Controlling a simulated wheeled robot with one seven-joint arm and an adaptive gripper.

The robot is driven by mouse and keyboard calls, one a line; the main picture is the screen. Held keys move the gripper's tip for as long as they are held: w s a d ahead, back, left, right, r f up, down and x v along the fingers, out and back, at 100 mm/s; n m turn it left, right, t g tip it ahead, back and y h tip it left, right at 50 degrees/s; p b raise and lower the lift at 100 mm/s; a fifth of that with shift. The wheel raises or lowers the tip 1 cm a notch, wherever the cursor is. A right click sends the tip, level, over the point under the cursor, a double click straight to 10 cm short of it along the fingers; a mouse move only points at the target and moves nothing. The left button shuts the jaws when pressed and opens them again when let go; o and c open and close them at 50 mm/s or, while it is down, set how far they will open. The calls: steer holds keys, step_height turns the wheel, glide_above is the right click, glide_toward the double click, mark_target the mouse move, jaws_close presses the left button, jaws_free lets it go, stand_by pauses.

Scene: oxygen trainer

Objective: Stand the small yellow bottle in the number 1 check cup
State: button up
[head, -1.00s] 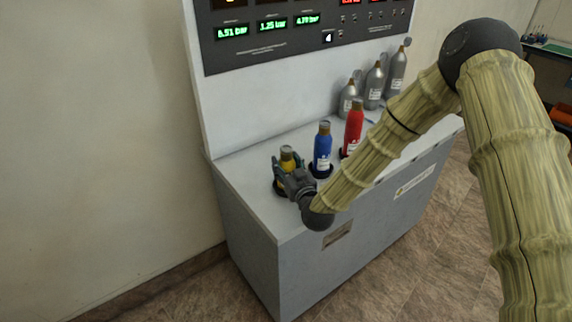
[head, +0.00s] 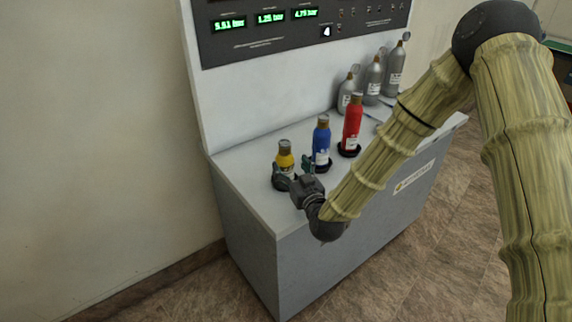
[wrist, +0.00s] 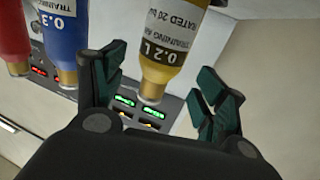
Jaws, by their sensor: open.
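The small yellow bottle (head: 285,157) stands upright in a black cup (head: 279,182) at the left end of the bench top. In the wrist view the yellow bottle (wrist: 168,50) shows its 0.2 L label and cap, apart from both fingers. My gripper (head: 294,170) is open and empty, just in front and to the right of the bottle. In the wrist view the gripper (wrist: 165,92) has its fingers spread wide. The cup's number cannot be read, and the gripper partly hides the cup.
A blue bottle (head: 321,142) and a red bottle (head: 352,125) stand in black cups to the right. Several grey bottles (head: 373,80) stand at the back right. A panel with displays (head: 270,20) rises behind. The front left bench top (head: 245,185) is clear.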

steer(key=b+v, duration=0.1)
steer(key=v, duration=0.5)
steer(key=shift+s+b, duration=0.25)
steer(key=shift+b, duration=0.05)
steer(key=shift+d, duration=0.15)
